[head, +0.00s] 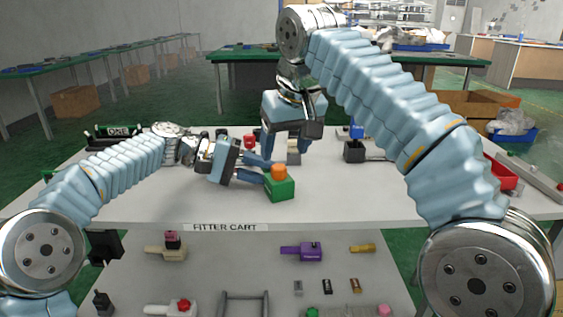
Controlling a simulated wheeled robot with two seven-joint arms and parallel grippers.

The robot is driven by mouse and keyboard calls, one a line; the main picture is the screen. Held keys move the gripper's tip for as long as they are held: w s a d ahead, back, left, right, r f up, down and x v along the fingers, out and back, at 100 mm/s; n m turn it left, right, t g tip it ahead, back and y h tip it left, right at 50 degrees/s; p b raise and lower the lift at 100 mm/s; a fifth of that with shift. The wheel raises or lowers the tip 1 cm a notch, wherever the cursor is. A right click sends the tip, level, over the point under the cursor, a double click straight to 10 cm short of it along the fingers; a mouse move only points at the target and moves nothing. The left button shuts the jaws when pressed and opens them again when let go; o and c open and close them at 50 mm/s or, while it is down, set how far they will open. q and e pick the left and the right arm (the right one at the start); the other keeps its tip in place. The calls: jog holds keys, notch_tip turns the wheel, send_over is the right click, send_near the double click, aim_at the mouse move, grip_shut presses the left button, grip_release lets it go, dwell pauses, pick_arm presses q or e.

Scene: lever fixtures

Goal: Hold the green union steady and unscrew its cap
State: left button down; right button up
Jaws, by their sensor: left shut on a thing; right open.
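The green union (280,188) is a green block on the white table, near its front edge. Its orange cap (279,169) sits on top. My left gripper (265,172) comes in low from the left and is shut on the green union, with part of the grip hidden. My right gripper (285,149) points down, open, behind the union and clearly apart from the cap. Nothing shows held in it.
The white table (345,205) is bare right of the union. Behind stand a red-topped fitting (249,140), a dark block with a blue top (354,150) and a red tray (500,172) at the right. A lower shelf (225,272) holds several fittings.

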aim_at(282, 166)
jog(key=x, duration=0.5)
jog(key=shift+w+f, duration=0.15)
jog(key=shift+f, duration=0.15)
jog(key=c, duration=1.1)
jog(key=shift+w+d+n+y, duration=0.15)
jog(key=shift+n+y, duration=0.35)
jog(key=shift+n, duration=0.7)
jog(key=n, duration=0.2)
jog(key=n+g+y, duration=0.1)
jog(key=n, duration=0.1)
jog(key=shift+w+d+n+g, duration=0.2)
jog(key=shift+n+g, duration=0.1)
jog(key=shift+n, duration=0.1)
jog(key=n+g, duration=0.1)
jog(key=n, duration=0.2)
jog(key=shift+w+n+y, duration=0.15)
jog(key=shift+n+y, duration=0.15)
jog(key=shift+y, duration=0.1)
jog(key=n+g, duration=0.1)
jog(key=n, duration=0.2)
jog(key=shift+w+n+g, duration=0.1)
jog(key=shift+n+g, duration=0.2)
